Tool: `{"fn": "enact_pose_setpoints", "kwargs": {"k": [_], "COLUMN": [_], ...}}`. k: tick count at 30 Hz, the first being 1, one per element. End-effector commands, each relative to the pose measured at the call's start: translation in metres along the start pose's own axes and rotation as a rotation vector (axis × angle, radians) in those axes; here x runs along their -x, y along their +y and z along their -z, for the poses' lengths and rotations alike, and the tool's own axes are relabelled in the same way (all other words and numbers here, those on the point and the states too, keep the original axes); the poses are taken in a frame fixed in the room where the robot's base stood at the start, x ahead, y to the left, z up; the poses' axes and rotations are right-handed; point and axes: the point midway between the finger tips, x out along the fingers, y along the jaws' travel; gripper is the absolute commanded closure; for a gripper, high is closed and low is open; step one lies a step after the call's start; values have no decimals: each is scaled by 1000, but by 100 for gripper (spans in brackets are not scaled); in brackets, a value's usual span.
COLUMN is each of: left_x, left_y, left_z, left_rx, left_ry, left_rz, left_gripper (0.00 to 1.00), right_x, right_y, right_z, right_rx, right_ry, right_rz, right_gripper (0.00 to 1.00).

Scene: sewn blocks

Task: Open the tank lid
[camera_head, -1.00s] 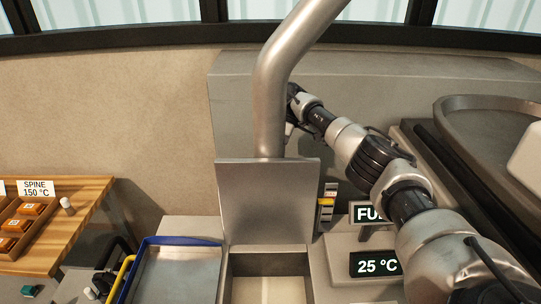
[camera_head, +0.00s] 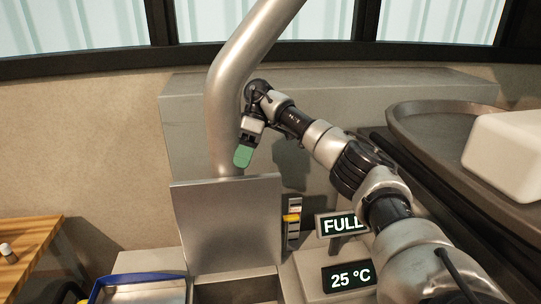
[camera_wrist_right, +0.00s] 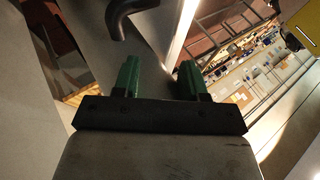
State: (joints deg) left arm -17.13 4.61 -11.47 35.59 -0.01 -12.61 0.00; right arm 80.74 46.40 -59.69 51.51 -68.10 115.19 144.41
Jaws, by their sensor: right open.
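The tank lid (camera_head: 228,225) is a flat grey metal plate standing upright at the back of the tank opening (camera_head: 236,290) in the head view. My right gripper (camera_head: 243,158) has green fingertips and is just above the lid's top edge, close to the thick metal pipe (camera_head: 228,95). In the right wrist view its green fingers (camera_wrist_right: 158,80) are apart with nothing held between them. A dark curved bar (camera_wrist_right: 122,14) shows beyond the fingers; I cannot tell what it belongs to. Contact with the lid cannot be told. My left gripper is not in view.
The pipe rises close beside the gripper. A "FULL" sign (camera_head: 340,224), a "25 °C" display (camera_head: 350,278) and a level gauge (camera_head: 292,222) stand right of the lid. A blue-rimmed tray (camera_head: 150,279) is front left, with a wooden table (camera_head: 28,245) beyond.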

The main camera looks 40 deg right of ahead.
Motion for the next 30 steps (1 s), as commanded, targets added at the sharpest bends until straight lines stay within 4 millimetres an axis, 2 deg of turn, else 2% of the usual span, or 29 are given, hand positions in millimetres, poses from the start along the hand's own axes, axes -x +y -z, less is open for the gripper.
{"fn": "enact_pose_setpoints", "kwargs": {"k": [6, 12, 18, 30], "left_x": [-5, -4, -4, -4], "left_y": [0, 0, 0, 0], "left_z": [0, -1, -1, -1], "left_rx": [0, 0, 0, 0], "left_ry": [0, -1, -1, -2], "left_rz": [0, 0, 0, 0], "left_gripper": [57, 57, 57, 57], "right_x": [24, 37, 40, 40], "right_y": [-33, -52, -58, -58], "right_z": [-33, -50, -56, -56], "right_rx": [-1, 0, -1, 0], "right_ry": [0, 1, 1, 0], "right_rz": [-5, -2, 1, 1], "right_gripper": [58, 58, 58, 58]}}
